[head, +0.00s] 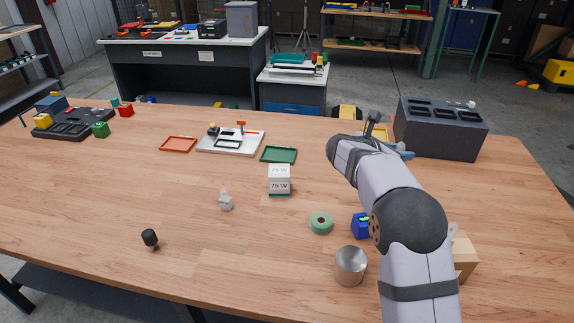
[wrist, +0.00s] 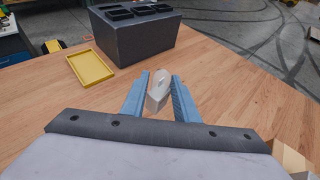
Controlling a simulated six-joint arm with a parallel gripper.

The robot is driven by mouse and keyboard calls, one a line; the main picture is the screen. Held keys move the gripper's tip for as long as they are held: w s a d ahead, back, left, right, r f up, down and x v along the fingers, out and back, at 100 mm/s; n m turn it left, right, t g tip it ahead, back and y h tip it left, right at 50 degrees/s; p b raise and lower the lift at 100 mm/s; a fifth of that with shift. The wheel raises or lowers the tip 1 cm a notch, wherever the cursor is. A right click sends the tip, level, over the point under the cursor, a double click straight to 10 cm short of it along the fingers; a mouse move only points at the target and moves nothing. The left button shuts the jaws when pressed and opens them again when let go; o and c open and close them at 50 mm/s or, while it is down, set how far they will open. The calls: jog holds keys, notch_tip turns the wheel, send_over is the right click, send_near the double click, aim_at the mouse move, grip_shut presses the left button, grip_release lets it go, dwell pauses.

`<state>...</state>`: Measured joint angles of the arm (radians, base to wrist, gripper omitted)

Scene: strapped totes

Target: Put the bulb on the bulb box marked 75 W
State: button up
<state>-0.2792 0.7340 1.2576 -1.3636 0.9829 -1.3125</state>
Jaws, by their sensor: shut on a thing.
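In the wrist view my gripper (wrist: 160,82) is shut on a pale, round-topped thing that I take to be the bulb (wrist: 158,92). Its lower end narrows between the two blue fingers. In the head view my gripper (head: 404,150) is just in front of the grey box at the right, and the held thing is not clearly visible there. The bulb box marked 75 W (head: 279,181) stands upright mid-table, white with a green base band. Its mark shows on top and front. The top is bare, and my gripper is well to its right.
A green tray (head: 278,155) lies behind the bulb box. A small pale object (head: 226,201) stands left of it. Green tape (head: 321,222), a blue block (head: 361,226) and a metal cup (head: 350,266) are nearer. The grey box (head: 440,133) and a yellow tray (wrist: 89,68) are near my gripper.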

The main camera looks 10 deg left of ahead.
jog(key=a+r+n+t+y+p, duration=0.1)
jog(key=a+r+n+p, duration=0.15)
jog(key=a, duration=0.35)
jog(key=s+a+r+n+t+y+p, duration=0.1)
jog(key=a+r+y, duration=0.1)
jog(key=a+r, duration=0.3)
jog(key=a+r+n+t+y+p, duration=0.1)
jog(key=a+r, duration=0.1)
jog(key=a, duration=0.6)
jog(key=n+y, duration=0.7)
jog(key=y, duration=0.2)
send_over(279, 169)
jog(key=shift+t, duration=0.3)
jog(key=shift+s+f, duration=0.1)
jog(key=shift+f, duration=1.9)
jog(key=shift+f+b, duration=0.85)
jog(key=shift+f, duration=4)
jog(key=shift+c, duration=0.2)
jog(key=shift+f, duration=0.2)
jog(key=o, duration=1.1)
jog(key=shift+c, duration=0.2)
jog(key=shift+r, duration=0.2)
jog(key=shift+s, duration=0.1)
